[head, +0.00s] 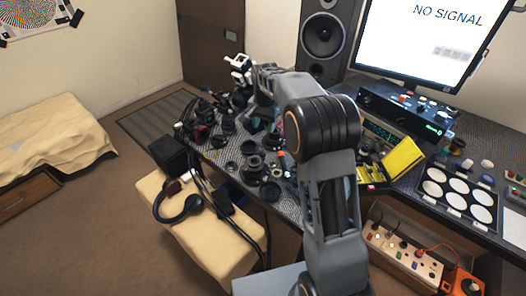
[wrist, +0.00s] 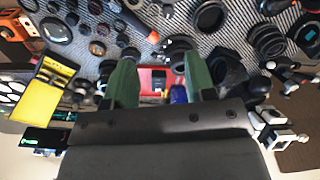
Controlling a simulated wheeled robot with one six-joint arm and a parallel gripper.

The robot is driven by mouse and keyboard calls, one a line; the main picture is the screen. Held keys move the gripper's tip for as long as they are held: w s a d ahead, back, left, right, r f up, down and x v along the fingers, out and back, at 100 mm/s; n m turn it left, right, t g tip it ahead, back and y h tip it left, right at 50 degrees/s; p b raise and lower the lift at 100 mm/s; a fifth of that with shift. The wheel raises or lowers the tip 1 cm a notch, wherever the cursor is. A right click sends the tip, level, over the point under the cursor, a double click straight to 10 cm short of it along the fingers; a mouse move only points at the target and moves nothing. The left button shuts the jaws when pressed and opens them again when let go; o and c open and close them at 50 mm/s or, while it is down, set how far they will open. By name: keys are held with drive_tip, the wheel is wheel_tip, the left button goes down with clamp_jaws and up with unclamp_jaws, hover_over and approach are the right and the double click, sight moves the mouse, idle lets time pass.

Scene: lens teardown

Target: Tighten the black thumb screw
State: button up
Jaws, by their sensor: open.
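My gripper (wrist: 158,70) shows in the wrist view with its two green fingers wide apart and nothing held between them. A small red item with a dark block on it (wrist: 158,80) shows in the gap, below the fingers on the table. A blue piece (wrist: 178,94) shows beside the right finger. I cannot single out the black thumb screw among the many small black parts in either view. In the head view my arm reaches over the table's far part, and the fingers are too small and covered to make out.
The patterned table (head: 285,212) is crowded with black lens rings and barrels (head: 270,192). A yellow box (head: 403,158) and a tray of white discs (head: 458,196) stand to the right. A speaker (head: 325,38) and a monitor (head: 425,35) are behind. A white jointed object (wrist: 275,132) is near the gripper.

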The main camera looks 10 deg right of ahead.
sight(263, 153)
drive_tip(key=shift+m, duration=0.5)
drive_tip(key=w+f, duration=0.1)
drive_tip(key=f, duration=0.4)
drive_tip(key=w+f, duration=0.1)
drive_tip(key=f, duration=0.5)
drive_tip(key=w+f+p, duration=0.1)
drive_tip(key=f, duration=0.4)
drive_tip(key=shift+d+f, duration=0.1)
drive_tip(key=shift+f, duration=0.2)
clamp_jaws()
